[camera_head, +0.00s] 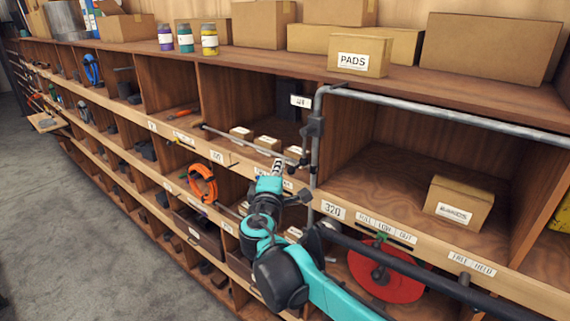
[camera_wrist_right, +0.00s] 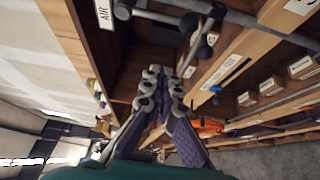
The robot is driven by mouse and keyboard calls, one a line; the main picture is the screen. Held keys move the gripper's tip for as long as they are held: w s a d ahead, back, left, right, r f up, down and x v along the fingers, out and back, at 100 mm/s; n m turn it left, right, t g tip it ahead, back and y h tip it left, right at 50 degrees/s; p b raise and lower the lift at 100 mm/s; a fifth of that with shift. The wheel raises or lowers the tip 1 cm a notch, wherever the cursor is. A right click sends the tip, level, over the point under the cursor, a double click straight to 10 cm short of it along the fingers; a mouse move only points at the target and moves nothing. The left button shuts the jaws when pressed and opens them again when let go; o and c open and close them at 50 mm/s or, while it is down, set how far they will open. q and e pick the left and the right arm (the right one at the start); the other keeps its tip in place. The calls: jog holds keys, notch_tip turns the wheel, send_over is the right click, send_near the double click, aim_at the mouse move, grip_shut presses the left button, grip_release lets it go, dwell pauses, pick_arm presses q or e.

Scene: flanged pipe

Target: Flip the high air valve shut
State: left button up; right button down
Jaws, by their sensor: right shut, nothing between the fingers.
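A grey pipe (camera_head: 318,165) runs down the front of the shelving, with a dark valve fitting (camera_head: 315,126) high on it beside an "AIR" label (camera_head: 300,101). A thin grey rod (camera_head: 240,139) reaches left from near dark knobs (camera_head: 294,155) lower down; I cannot tell which part is the valve's lever. My right gripper (camera_head: 278,166) is shut and empty, below and left of the fitting. In the right wrist view its fingertips (camera_wrist_right: 161,73) are together, apart from the pipework (camera_wrist_right: 160,15) and the "AIR" label (camera_wrist_right: 104,14). My left gripper is not in view.
A horizontal pipe (camera_head: 450,121) crosses the right bays. A darker pipe (camera_head: 420,273) and a red disc (camera_head: 385,270) are lower right. Small boxes (camera_head: 267,142) sit behind the rod. An orange coil (camera_head: 202,183) hangs left of my right gripper. Open floor (camera_head: 70,230) is at left.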

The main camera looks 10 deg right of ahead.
jog(key=w+d+p, duration=0.2)
jog(key=w+d, duration=0.3)
jog(key=d, duration=0.1)
jog(key=shift+w+p, duration=0.2)
jog(key=shift+p, duration=0.1)
jog(key=shift+s, duration=0.1)
jog(key=shift+s+d, duration=0.15)
jog(key=shift+s+n+g, duration=0.1)
jog(key=shift+n+g, duration=0.2)
jog(key=shift+n, duration=0.1)
